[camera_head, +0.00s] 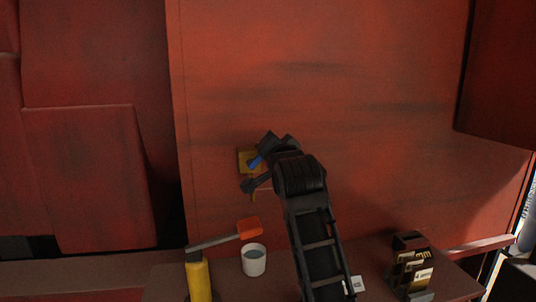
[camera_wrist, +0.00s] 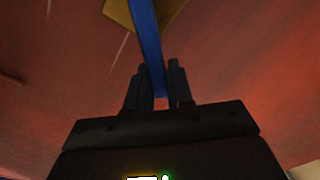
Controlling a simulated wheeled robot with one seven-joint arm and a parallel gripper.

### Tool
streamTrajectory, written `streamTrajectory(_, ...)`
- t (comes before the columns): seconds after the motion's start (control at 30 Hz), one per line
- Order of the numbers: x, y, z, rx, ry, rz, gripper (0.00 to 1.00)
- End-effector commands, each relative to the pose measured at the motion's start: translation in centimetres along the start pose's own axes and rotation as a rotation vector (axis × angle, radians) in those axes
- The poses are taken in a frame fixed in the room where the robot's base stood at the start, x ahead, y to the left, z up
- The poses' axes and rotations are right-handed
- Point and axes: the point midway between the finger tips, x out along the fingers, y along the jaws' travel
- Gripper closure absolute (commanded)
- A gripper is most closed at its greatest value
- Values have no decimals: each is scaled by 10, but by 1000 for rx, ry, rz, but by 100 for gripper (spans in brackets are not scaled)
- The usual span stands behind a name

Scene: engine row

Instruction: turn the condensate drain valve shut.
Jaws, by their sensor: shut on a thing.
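The drain valve shows as a brass-yellow square body (camera_head: 243,158) on the red engine panel, with a blue lever (camera_head: 255,162) slanting across it. My gripper (camera_head: 257,172) comes in from the right, in front of the valve, and hides part of the lever. In the wrist view, my gripper (camera_wrist: 157,78) has one finger on each side of the blue lever (camera_wrist: 148,35) and is shut on its near end. The yellow body (camera_wrist: 118,12) is at the top there. The lever's exact angle is hard to tell.
A white cup (camera_head: 254,264) with greyish contents stands on the ledge below the valve. Left of it is a yellow post (camera_head: 199,280) with a grey bar and orange end (camera_head: 249,228). A black-and-gold item (camera_head: 410,268) stands at the right. The panel above is clear.

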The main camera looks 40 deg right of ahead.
Motion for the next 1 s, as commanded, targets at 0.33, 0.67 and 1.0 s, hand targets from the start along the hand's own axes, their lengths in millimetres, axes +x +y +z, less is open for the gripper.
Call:
streamTrajectory(0.33,0,26,8,330,-1,0,100)
streamTrajectory(0.67,0,42,16,602,-1,1,100)
streamTrajectory(1.0,0,50,21,761,-1,3,100)
